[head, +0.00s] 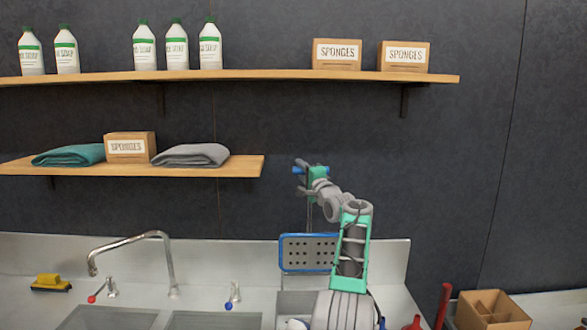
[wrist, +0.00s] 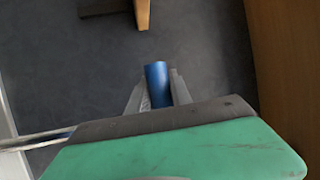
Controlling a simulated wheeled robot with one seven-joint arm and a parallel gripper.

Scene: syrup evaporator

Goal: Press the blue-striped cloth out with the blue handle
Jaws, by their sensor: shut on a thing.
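My gripper (head: 312,172) is raised high in front of the dark wall, shut on the blue handle (head: 297,170). In the wrist view the blue handle (wrist: 156,78) stands between the two grey fingers of my gripper (wrist: 157,92). A thin metal rod (head: 309,216) runs down below the handle toward a blue-framed panel with holes (head: 292,253) at the back of the sink unit. My arm covers the right part of that panel. I cannot make out the blue-striped cloth; a small white and blue patch (head: 296,324) at the bottom edge is too cut off to tell.
A short shelf (head: 230,168) with folded cloths ends just left of my gripper; a long shelf (head: 270,75) with bottles and sponge boxes runs above. A faucet (head: 168,262) stands at left. A red handle (head: 443,303) and divided box (head: 490,312) are at lower right.

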